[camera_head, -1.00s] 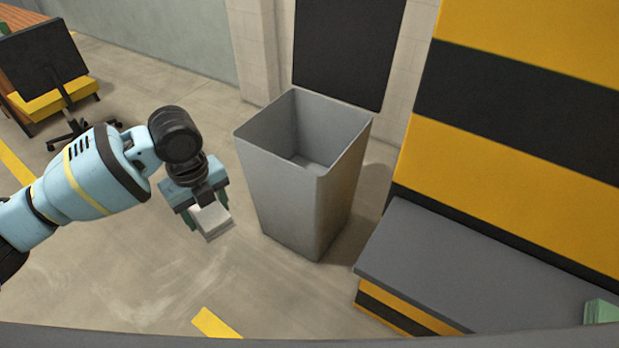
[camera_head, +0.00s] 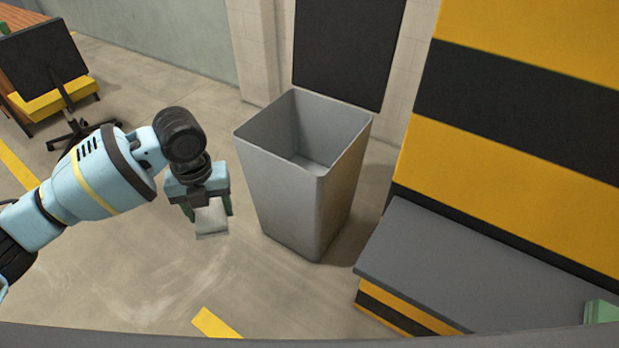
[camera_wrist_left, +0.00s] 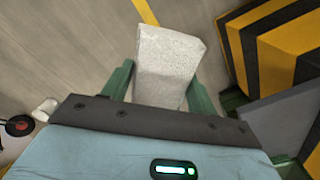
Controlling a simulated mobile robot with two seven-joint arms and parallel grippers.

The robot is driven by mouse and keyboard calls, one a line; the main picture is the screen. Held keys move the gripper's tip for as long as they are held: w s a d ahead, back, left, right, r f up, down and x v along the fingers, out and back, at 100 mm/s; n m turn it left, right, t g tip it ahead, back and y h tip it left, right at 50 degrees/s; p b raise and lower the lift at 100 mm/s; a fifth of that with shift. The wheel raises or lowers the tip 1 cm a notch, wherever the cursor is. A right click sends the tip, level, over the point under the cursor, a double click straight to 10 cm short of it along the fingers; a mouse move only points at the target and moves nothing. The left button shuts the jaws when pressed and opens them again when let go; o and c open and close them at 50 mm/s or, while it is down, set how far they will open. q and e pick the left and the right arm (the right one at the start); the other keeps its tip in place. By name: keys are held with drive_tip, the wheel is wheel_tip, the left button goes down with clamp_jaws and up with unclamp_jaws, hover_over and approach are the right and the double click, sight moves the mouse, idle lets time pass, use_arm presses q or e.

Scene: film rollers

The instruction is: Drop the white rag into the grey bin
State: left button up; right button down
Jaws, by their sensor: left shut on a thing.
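The white rag (camera_head: 211,217) is a pale folded block held by my left gripper (camera_head: 209,207). In the left wrist view the rag (camera_wrist_left: 167,62) sits between the two green fingers of the left gripper (camera_wrist_left: 160,88), which are shut on it. The tall grey bin (camera_head: 285,190) stands on the floor to the right of the gripper, with its open top facing up. The gripper and rag are outside the bin, to the left of its near left wall. The bin's visible inside looks empty.
A grey-topped bench (camera_head: 470,270) with a yellow and black striped side stands right of the bin. A striped panel (camera_head: 520,110) rises behind it. A chair (camera_head: 48,70) is at the far left. The floor in front of the bin is clear.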

use_arm(q)
drive_tip(key=n, duration=0.1)
drive_tip(key=s+f+n, duration=0.1)
drive_tip(key=shift+d+f+n, duration=0.1)
drive_tip(key=shift+f+n, duration=0.05)
drive_tip(key=shift+n, duration=0.25)
drive_tip(key=s+f+n, duration=0.4)
drive_tip(key=f+n, duration=0.1)
drive_tip(key=n, duration=1)
drive_tip(key=s+a+f+n, duration=0.1)
drive_tip(key=s+f+n, duration=0.3)
drive_tip(key=n, duration=1.1)
drive_tip(key=shift+s+a+f+n, duration=0.15)
drive_tip(key=shift+s+f+n, duration=0.2)
drive_tip(key=shift+s, duration=0.3)
